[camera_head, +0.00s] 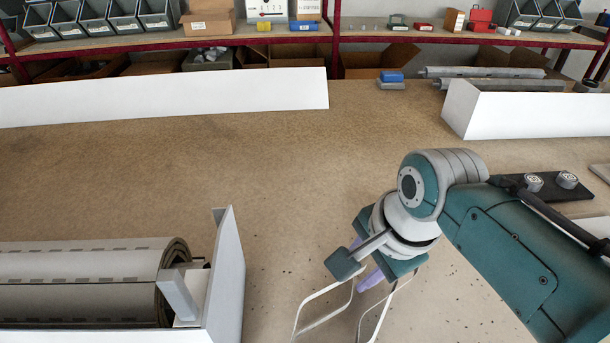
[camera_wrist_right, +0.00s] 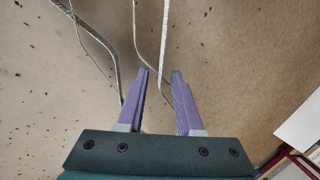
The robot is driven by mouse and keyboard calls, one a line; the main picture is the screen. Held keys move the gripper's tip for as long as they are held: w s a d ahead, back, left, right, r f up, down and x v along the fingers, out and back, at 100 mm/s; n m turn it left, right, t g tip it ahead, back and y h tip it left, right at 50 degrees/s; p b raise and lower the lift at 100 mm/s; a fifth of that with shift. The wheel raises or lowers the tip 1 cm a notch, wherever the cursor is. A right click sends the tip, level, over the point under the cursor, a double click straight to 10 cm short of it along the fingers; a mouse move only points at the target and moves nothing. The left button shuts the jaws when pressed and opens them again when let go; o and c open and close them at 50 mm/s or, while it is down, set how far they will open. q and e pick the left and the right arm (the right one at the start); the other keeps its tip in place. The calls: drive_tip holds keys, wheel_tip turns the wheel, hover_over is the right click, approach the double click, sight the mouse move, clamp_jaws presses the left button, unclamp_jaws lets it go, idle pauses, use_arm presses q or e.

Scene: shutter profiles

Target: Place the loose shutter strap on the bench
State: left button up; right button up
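The loose shutter strap is most likely the thin pale band (camera_head: 323,308) in bent loops below my right gripper, running toward the bottom edge in the head view. In the right wrist view, a pale strand (camera_wrist_right: 164,40) runs down between the fingertips, and others pass at the left. My right gripper (camera_head: 362,272) also shows in the wrist view (camera_wrist_right: 161,75), with its purple fingers apart. I cannot tell whether they touch the strap or what bears it. The brown, speckled bench (camera_head: 200,170) lies around and below. My left gripper is out of view.
A grey shutter roll (camera_head: 80,270) in a white box (camera_head: 228,275) stands at lower left. A long white profile (camera_head: 170,98) crosses the back left; another (camera_head: 530,112) lies at right. A black plate with knobs (camera_head: 550,187) is near my right arm. Mid-bench is clear.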

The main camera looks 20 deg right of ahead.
drive_tip(key=shift+o, duration=0.7)
drive_tip(key=shift+r, duration=0.35)
drive_tip(key=p+v, duration=0.4)
drive_tip(key=v, duration=0.7)
drive_tip(key=s+r+n+h, duration=0.1)
drive_tip(key=s+r+n, duration=0.3)
drive_tip(key=s+n, duration=1.1)
drive_tip(key=n, duration=0.2)
drive_tip(key=shift+n, duration=0.4)
drive_tip(key=shift+d+r, duration=0.1)
drive_tip(key=shift+r, duration=0.05)
